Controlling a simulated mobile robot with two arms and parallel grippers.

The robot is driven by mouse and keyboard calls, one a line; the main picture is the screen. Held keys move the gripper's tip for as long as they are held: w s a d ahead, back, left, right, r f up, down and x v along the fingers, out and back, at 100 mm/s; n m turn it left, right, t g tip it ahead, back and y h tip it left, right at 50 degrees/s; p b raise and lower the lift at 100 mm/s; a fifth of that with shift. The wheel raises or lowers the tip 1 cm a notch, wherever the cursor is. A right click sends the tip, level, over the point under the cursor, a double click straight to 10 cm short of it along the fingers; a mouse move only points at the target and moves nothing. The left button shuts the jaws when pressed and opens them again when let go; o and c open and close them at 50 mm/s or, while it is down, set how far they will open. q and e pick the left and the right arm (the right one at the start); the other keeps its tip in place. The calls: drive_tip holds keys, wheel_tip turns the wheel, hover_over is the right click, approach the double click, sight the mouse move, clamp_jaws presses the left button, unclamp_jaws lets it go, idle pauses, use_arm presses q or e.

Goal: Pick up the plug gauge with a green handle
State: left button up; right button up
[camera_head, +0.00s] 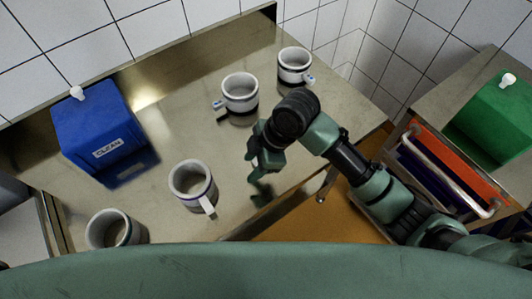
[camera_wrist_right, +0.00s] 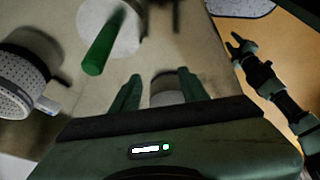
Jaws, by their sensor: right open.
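In the right wrist view a green handle (camera_wrist_right: 98,52) shows at the upper left, against a pale round shape (camera_wrist_right: 104,22); I cannot tell whether the two are joined. The handle is ahead and left of my right gripper (camera_wrist_right: 160,80), apart from its fingers. My right gripper is open, and a grey-white cylindrical thing (camera_wrist_right: 167,90) shows between and beyond its fingers. In the head view the right gripper (camera_head: 258,178) hangs over the steel table, and I cannot make out the gauge there. Another green gripper, apparently my left (camera_wrist_right: 238,46), shows small at the right wrist view's right.
A blue bin marked CLEAN (camera_head: 97,135) is at left, a green bin (camera_head: 495,122) at far right. Bare table lies mid-left.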

drive_tip(key=w+d+r+n+h, duration=0.1)
drive_tip(key=w+n, duration=0.1)
drive_tip(key=w+d+r+n+h, duration=0.1)
drive_tip(key=w, duration=0.2)
drive_tip(key=w+d+r+n+g+h, duration=0.1)
drive_tip(key=w+r+n, duration=0.1)
drive_tip(key=shift+w+d+n, duration=0.25)
drive_tip(key=shift+d+n, duration=0.05)
drive_tip(key=shift+d, duration=0.05)
drive_tip(key=f+p, duration=0.1)
drive_tip(key=f, duration=0.1)
drive_tip(key=f+p, duration=0.1)
drive_tip(key=f, duration=0.1)
drive_tip(key=s+f+p, duration=0.1)
drive_tip(key=f, duration=0.1)
drive_tip(key=shift+a, duration=0.35)
drive_tip(key=shift+a+f, duration=0.1)
drive_tip(key=shift+f, duration=0.55)
clamp_jaws()
drive_tip(key=shift+r, duration=0.1)
